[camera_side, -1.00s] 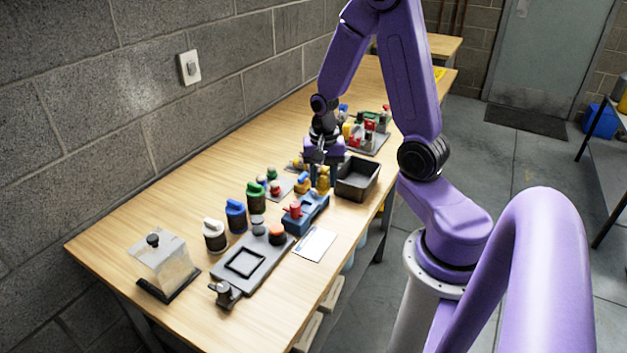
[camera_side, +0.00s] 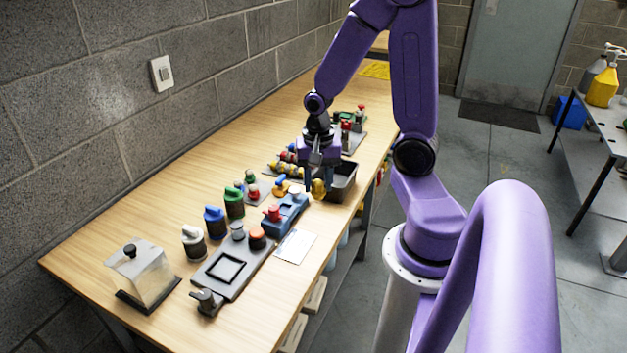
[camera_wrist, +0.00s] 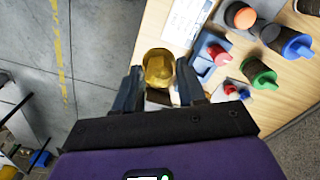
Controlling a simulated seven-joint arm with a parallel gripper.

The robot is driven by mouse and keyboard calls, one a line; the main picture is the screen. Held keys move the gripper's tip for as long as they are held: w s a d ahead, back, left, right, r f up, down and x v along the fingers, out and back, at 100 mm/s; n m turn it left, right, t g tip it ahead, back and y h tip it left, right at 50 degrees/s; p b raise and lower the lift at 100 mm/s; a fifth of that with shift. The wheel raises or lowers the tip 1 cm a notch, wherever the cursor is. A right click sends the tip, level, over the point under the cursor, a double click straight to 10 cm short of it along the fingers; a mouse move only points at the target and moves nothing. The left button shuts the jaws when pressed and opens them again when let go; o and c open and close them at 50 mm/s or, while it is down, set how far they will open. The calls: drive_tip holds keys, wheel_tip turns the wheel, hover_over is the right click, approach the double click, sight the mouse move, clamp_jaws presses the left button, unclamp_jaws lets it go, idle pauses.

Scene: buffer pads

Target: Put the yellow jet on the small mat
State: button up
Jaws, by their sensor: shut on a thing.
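The yellow jet (camera_wrist: 158,68) is a gold, rounded piece between the two fingers of my gripper (camera_wrist: 160,92) in the wrist view. My gripper is shut on it. In the side view the yellow jet (camera_side: 318,188) hangs at my gripper (camera_side: 317,181), by the table's front edge and the dark bin. A small grey mat (camera_side: 264,187) lies farther left, with small red and green pieces on it. I cannot tell for sure that this is the task's small mat. Another yellow piece with a blue top (camera_side: 282,187) stands between it and my gripper.
A dark open bin (camera_side: 343,181) is right of my gripper. A blue block with a red knob (camera_side: 287,214), a white card (camera_side: 296,246) and a grey plate with a black square (camera_side: 238,262) lie nearer the camera. Green, blue and white-topped canisters line the left.

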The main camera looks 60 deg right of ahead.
drive_tip(key=shift+s, duration=0.15)
drive_tip(key=w+d+f+m, duration=0.1)
drive_tip(key=w+d+m, duration=0.1)
drive_tip(key=w, duration=0.5)
drive_tip(key=w+d+f+m, duration=0.1)
drive_tip(key=w+d, duration=0.2)
drive_tip(key=w, duration=0.5)
drive_tip(key=w+d+f+m, duration=0.3)
drive_tip(key=w+d+f, duration=0.3)
drive_tip(key=w+d, duration=0.45)
drive_tip(key=shift+f, duration=2.65)
drive_tip(key=shift+a+f, duration=0.1)
drive_tip(key=shift+f, duration=1)
drive_tip(key=o, duration=1.1)
drive_tip(key=shift+o, duration=0.2)
